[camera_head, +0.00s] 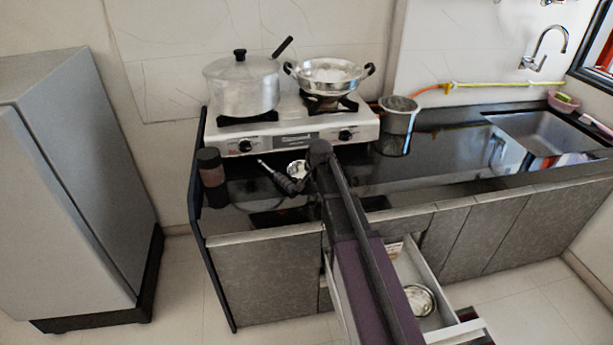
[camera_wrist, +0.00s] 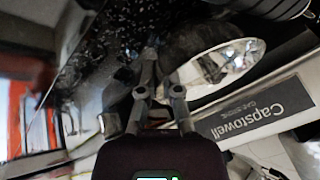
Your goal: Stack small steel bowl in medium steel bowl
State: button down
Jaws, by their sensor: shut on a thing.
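A steel bowl (camera_head: 297,169), which looks like the small one, is at the dark counter in front of the stove in the head view. It shows tilted, with a shiny inside, in the wrist view (camera_wrist: 222,66). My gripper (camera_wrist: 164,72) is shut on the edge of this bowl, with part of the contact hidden. In the head view my gripper (camera_head: 303,181) is small and dark beside the bowl. Another steel bowl (camera_head: 420,300), which looks like the medium one, sits in the open drawer. Whether the held bowl touches the counter I cannot tell.
A white gas stove (camera_head: 295,125) carries a lidded pot (camera_head: 241,88) and a two-handled pan (camera_head: 329,74). A dark jar (camera_head: 212,168) stands at the counter's left end, a steel tumbler (camera_head: 398,115) right of the stove. The open drawer (camera_head: 435,328) juts out below.

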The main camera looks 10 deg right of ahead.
jog(key=shift+r, duration=0.2)
notch_tip(320, 180, up, 4)
jog(key=p, duration=0.4)
jog(key=shift+f, duration=0.15)
jog(key=s+p, duration=0.1)
jog(key=s, duration=1.5)
jog(key=shift+r, duration=0.45)
jog(key=shift+a, duration=0.1)
notch_tip(320, 180, up, 6)
jog(key=p, duration=0.5)
jog(key=shift+f, duration=0.25)
jog(key=shift+f, duration=0.15)
jog(key=shift+m+g, duration=0.3)
jog(key=shift+m, duration=0.3)
jog(key=f+b, duration=0.1)
jog(key=d+f+b, duration=0.1)
jog(key=f+b, duration=0.1)
jog(key=d+f+b, duration=0.1)
jog(key=f, duration=0.1)
jog(key=shift+d, duration=0.1)
jog(key=shift+w, duration=0.15)
